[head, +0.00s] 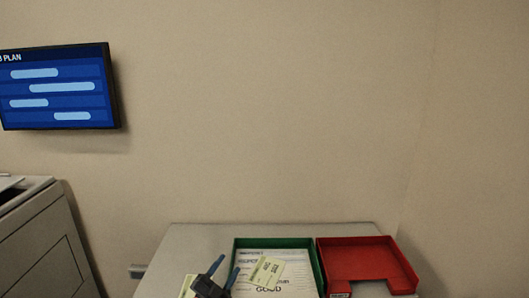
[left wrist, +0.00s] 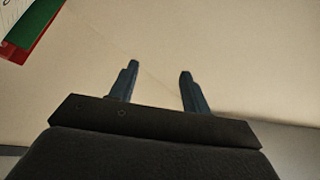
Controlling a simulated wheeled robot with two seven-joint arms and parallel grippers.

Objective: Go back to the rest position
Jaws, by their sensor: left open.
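My left gripper (head: 226,274) is at the bottom of the head view, over the left part of the grey table, beside the green tray's left edge. In the left wrist view its two fingers (left wrist: 157,82) stand apart with nothing between them. My right gripper is in neither view.
A green tray (head: 317,262) holds papers and a pale yellow card (head: 267,270). A red tray (head: 368,246) stands to its right, looking empty. Another pale card (head: 187,287) lies on the grey table (head: 190,238) left of the gripper. A wall screen (head: 55,88) hangs at left above a grey cabinet (head: 40,240).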

